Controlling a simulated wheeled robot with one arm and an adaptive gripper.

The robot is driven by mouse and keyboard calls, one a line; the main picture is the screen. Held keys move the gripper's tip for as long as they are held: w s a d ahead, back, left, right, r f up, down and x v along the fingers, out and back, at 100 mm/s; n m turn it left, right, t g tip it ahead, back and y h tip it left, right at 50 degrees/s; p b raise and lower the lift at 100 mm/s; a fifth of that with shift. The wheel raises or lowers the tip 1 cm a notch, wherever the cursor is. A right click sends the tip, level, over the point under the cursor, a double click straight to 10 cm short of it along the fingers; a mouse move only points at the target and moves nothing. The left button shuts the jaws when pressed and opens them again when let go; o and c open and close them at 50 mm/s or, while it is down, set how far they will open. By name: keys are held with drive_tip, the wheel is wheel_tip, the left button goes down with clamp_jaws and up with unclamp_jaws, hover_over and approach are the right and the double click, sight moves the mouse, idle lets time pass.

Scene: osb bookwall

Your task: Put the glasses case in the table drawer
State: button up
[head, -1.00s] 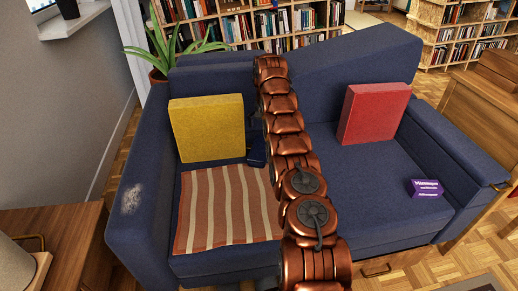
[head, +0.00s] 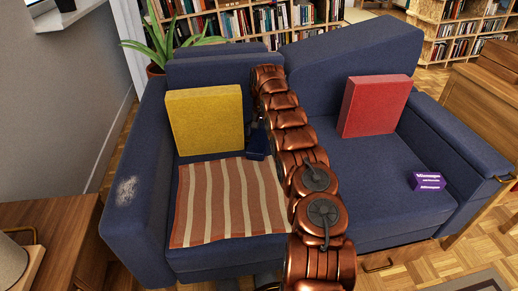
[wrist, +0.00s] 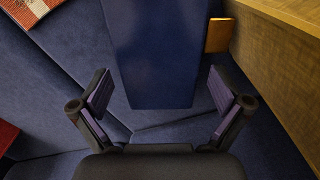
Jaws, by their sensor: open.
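Wooden furniture with handles stands at the left (head: 50,235) and right (head: 485,105); which holds the table drawer I cannot tell.
The blue sofa (head: 370,185) carries a yellow cushion (head: 205,118), a red cushion (head: 374,105), a striped cloth (head: 225,203) and a purple box (head: 427,181). A potted plant (head: 165,45) and bookshelves (head: 235,20) stand behind.

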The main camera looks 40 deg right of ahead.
drive_tip(key=shift+f, duration=0.15)
drive_tip(key=c, duration=1.8)
